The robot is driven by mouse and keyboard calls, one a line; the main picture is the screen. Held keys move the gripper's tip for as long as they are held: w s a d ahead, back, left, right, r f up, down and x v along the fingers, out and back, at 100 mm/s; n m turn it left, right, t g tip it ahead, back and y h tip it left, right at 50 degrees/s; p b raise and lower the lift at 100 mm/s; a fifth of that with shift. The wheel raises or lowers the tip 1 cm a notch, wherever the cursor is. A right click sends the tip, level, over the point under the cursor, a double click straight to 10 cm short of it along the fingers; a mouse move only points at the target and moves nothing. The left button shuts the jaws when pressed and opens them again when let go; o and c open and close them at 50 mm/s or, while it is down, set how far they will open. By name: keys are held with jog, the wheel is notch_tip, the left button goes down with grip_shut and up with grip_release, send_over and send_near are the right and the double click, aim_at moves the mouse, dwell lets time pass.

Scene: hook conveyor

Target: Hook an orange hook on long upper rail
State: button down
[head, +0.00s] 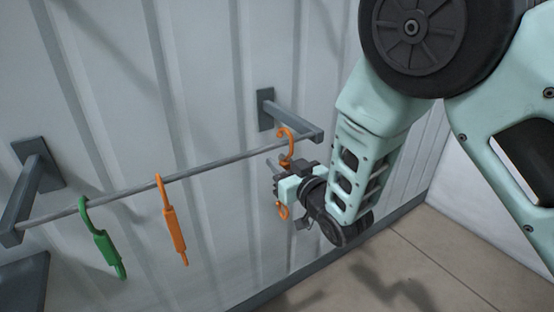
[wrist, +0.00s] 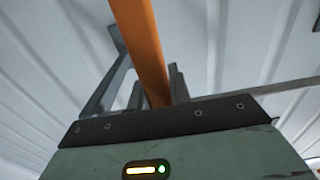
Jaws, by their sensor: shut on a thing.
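My gripper (head: 277,177) is shut on an orange hook (head: 283,211) near the right end of the long rail (head: 130,190). The hook's curved top shows above my gripper, at the rail's height; I cannot tell whether it is around the rail or only in front of it. Its lower loop shows below my gripper, and its middle is hidden by the jaws. In the wrist view the orange shaft (wrist: 142,45) rises between the two fingers (wrist: 157,92). A second orange hook (head: 173,222) hangs on the rail's middle-left part.
A green hook (head: 103,245) hangs left of the second orange hook. Grey wall brackets (head: 290,115) carry the rail at both ends, one close to my gripper. The ribbed wall stands close behind. The rail between the orange hooks is clear.

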jog(key=shift+p+v, duration=0.3)
jog(key=shift+v, duration=0.9)
jog(key=shift+b+v, duration=0.85)
jog(key=shift+v, duration=1.6)
jog(key=shift+d+r, duration=0.1)
